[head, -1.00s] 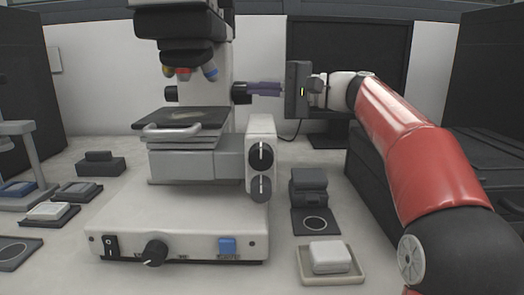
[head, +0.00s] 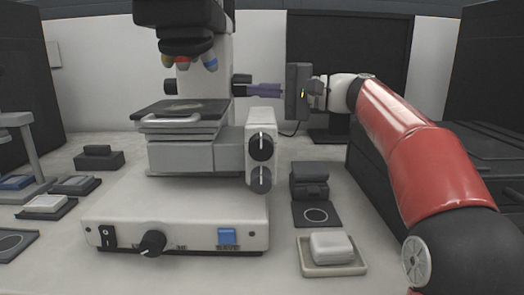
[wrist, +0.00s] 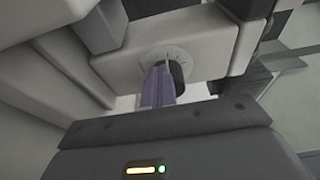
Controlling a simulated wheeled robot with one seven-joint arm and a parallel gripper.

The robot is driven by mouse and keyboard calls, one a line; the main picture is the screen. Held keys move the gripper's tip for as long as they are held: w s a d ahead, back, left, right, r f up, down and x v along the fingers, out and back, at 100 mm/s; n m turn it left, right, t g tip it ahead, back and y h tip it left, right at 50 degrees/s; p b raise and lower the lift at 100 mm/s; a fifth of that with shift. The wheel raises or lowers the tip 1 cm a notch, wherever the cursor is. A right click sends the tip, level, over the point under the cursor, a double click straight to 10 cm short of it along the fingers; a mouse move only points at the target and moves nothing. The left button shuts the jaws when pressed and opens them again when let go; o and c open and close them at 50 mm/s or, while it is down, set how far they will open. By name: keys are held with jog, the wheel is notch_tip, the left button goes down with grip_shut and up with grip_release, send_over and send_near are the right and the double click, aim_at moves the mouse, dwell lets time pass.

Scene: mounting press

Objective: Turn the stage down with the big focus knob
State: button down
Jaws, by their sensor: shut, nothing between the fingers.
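The microscope's dark stage plate (head: 150,114) sits under the lenses, with a pale slide on it. My gripper (head: 254,90) is shut and empty, level with a black knob on the right of the column, above the block. In the wrist view, the purple-grey fingers (wrist: 158,88) overlap a black knob (wrist: 179,73) with dial marks. I cannot tell whether they touch it.
The microscope base (head: 190,215) has a switch, a dial and a blue button. A tray with a white block (head: 333,247) and a dark pad (head: 317,216) lie at the right. Small dark trays stand at the left. A dark monitor (head: 345,65) is behind my gripper.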

jog(key=shift+w+f, duration=0.2)
jog(key=shift+f, duration=0.5)
jog(key=shift+s+f+b, duration=0.1)
jog(key=shift+b, duration=0.3)
